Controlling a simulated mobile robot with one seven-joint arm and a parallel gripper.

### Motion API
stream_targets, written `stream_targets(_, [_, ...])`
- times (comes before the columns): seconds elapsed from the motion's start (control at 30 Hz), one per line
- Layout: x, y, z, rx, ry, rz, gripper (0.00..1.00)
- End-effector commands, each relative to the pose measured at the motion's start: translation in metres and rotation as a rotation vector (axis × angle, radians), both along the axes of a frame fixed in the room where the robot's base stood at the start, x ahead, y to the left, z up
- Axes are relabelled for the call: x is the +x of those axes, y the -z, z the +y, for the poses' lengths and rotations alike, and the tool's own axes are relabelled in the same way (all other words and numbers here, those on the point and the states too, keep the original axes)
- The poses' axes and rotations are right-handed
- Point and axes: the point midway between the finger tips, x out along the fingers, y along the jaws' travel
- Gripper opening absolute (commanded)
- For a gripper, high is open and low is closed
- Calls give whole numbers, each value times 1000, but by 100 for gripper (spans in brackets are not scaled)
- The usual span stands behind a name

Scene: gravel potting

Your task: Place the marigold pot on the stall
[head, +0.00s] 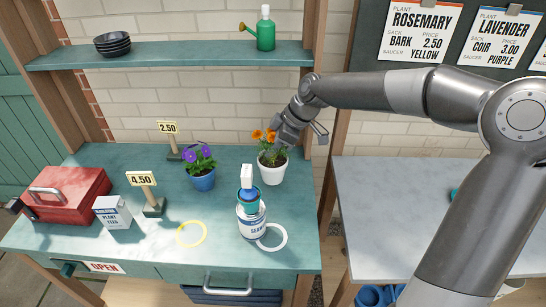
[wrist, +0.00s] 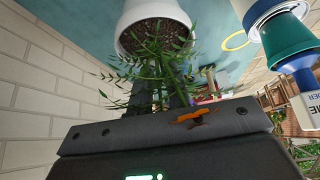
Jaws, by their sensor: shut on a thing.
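The marigold pot (head: 272,173) is a white pot with green leaves and orange flowers. It is upright at the back right of the teal stall counter (head: 110,245), on it or just above it; I cannot tell which. My gripper (head: 286,139) is at the plant, just above the pot, and shut on it. The exact grip is hidden by leaves. In the wrist view the white pot (wrist: 150,12) shows upside down with dark soil, its leaves between my fingers (wrist: 165,98). An orange flower (wrist: 195,116) lies against the gripper.
A blue pot with purple flowers (head: 201,180) stands left of the marigold. A yellow ring (head: 191,234), a white ring (head: 277,240), price signs, a carton and a red toolbox (head: 66,197) are also there.

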Motion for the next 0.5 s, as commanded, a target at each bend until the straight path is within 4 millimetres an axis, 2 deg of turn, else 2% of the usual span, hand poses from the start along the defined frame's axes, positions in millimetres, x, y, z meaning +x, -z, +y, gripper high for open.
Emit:
stream_targets(0.3, [0, 37, 0, 1, -2, 1, 0])
stream_targets(0.5, [0, 40, 0, 0, 0, 0, 0])
